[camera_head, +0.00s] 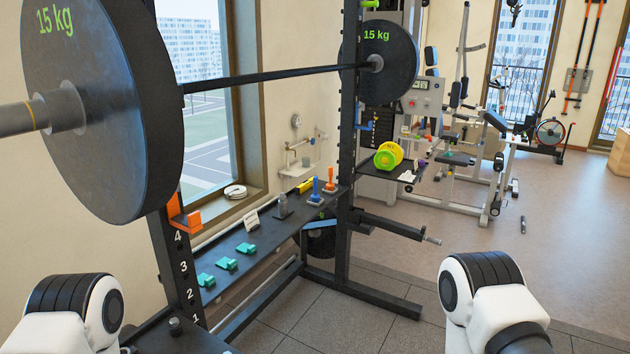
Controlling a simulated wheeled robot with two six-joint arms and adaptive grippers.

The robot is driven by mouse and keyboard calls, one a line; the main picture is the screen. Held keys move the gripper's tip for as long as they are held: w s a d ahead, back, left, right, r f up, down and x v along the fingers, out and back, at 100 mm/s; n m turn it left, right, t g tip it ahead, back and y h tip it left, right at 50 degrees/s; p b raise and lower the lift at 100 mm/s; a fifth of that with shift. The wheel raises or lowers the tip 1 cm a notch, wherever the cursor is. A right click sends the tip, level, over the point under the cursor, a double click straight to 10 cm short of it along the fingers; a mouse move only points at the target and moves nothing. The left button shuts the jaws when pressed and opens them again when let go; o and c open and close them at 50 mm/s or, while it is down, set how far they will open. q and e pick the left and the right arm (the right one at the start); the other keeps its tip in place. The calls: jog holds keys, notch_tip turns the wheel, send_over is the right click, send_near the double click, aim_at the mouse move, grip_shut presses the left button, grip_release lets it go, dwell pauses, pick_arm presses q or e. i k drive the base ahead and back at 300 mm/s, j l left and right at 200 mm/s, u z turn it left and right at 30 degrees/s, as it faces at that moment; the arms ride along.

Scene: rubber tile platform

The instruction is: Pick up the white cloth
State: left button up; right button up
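A small white item (408,176), which may be the white cloth, lies on a dark shelf (388,172) on the right side of the rack. It is too small to tell its folds. A yellow-green roller-like object (388,155) sits beside it. Only the upper parts of my two arms show, at the bottom left and bottom right. Both of my grippers are out of the picture, so what they hold is hidden.
A black rack (352,215) carries a barbell (270,77) with large 15 kg plates. A lower rack shelf (262,233) holds teal clips, a bottle and orange and blue items. Gym machines (480,150) stand behind. The floor (560,240) at right is mostly clear.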

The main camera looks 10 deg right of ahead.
aim_at(407, 176)
jog(key=i+l, duration=0.2)
jog(key=l, duration=0.2)
jog(key=i+l, duration=0.2)
jog(key=l, duration=0.2)
jog(key=i+l, duration=0.15)
jog(key=l, duration=0.25)
jog(key=i+l, duration=0.2)
jog(key=l, duration=0.2)
